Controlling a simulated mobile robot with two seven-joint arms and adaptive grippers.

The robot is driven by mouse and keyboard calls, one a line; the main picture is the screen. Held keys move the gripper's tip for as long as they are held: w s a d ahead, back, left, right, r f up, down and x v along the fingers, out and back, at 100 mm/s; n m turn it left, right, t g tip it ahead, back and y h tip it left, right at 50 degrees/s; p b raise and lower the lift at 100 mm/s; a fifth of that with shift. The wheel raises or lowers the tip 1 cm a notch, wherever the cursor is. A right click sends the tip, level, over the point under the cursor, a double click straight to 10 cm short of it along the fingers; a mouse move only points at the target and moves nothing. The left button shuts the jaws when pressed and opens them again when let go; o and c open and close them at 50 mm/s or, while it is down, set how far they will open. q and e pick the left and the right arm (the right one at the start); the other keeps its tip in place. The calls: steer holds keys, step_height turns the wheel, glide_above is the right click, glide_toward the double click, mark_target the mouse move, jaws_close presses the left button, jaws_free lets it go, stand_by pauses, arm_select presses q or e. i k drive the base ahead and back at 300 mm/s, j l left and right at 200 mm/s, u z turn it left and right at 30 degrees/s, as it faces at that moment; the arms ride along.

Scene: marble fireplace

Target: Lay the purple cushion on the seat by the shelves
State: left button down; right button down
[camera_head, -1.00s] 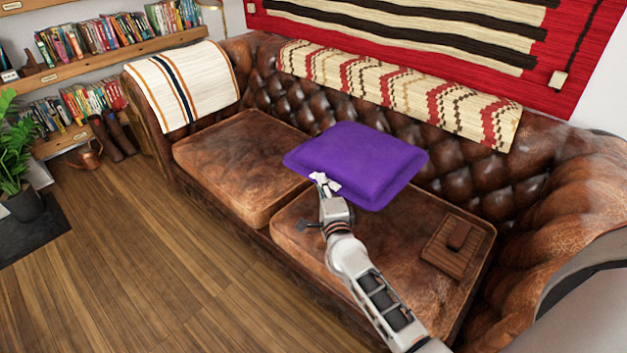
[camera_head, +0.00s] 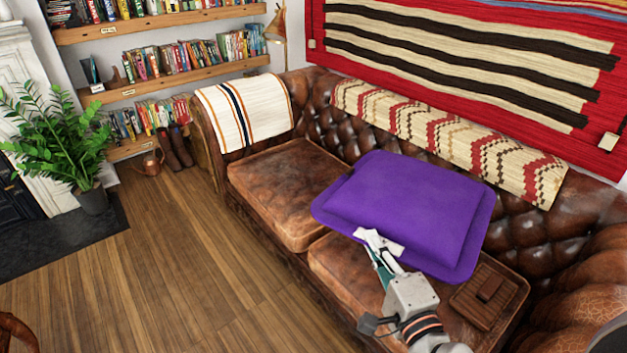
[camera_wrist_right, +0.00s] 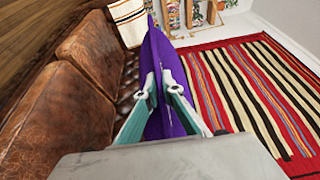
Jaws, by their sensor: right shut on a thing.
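The purple cushion (camera_head: 415,210) is held up over the brown leather sofa, in front of its tufted back. My right gripper (camera_head: 376,243) is shut on the cushion's near edge. In the right wrist view the purple cushion (camera_wrist_right: 165,75) stands between the two fingers of the gripper (camera_wrist_right: 160,95). The seat by the shelves (camera_head: 285,195) is the sofa's left seat cushion, and its top is bare. The near right seat (camera_head: 335,268) lies partly under the purple cushion and my arm. My left gripper is not in view.
A wooden tray with a small block (camera_head: 490,294) lies on the right seat. A striped throw (camera_head: 247,112) covers the left armrest, and a patterned one (camera_head: 450,135) the backrest. Bookshelves (camera_head: 170,80) and a potted plant (camera_head: 75,150) stand at left.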

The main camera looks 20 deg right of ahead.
mark_target(297, 175)
steer(key=i+j+z, duration=0.15)
steer(key=i+j, duration=0.15)
steer(key=i+j+z, duration=0.1)
steer(key=i+j, duration=0.2)
steer(key=i+j+z, duration=0.3)
steer(key=i+j, duration=0.2)
steer(key=j, duration=0.25)
steer(key=i+j+z, duration=0.15)
steer(key=j, duration=0.25)
steer(key=i+j+z, duration=0.1)
steer(key=i+j, duration=0.15)
steer(key=j, duration=0.15)
steer(key=i+j+z, duration=0.15)
steer(key=j, duration=0.3)
steer(key=i+j+z, duration=0.15)
steer(key=j, duration=0.35)
steer(key=i, duration=0.1)
